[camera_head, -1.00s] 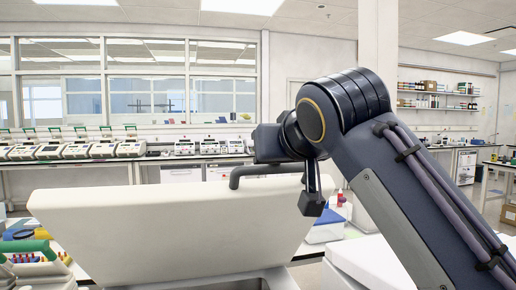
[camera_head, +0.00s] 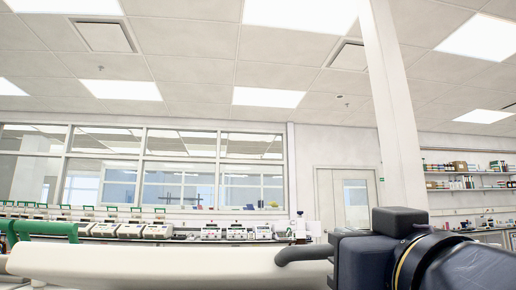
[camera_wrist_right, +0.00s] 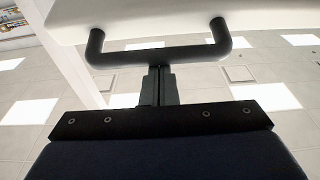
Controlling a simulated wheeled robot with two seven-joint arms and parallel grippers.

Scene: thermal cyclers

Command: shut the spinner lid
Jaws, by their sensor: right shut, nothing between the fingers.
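The spinner lid (camera_head: 160,264) is a broad cream panel along the bottom of the head view, seen nearly edge-on with most of it cut off. Its dark bar handle (camera_head: 303,253) sticks out at the right end. In the right wrist view the lid (camera_wrist_right: 190,12) is at the top, with the U-shaped handle (camera_wrist_right: 158,54) below it. My right gripper (camera_wrist_right: 160,72) has its fingers together and empty, with the tips right at the middle of the handle bar. I cannot tell whether they touch. The spinner body is out of view. My left gripper is not in view.
A green-handled device (camera_head: 45,229) stands beside the lid at the left. Several thermal cyclers (camera_head: 130,230) line the far bench under the windows. A white pillar (camera_head: 394,110) rises at the right. Ceiling fills the upper half of the head view.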

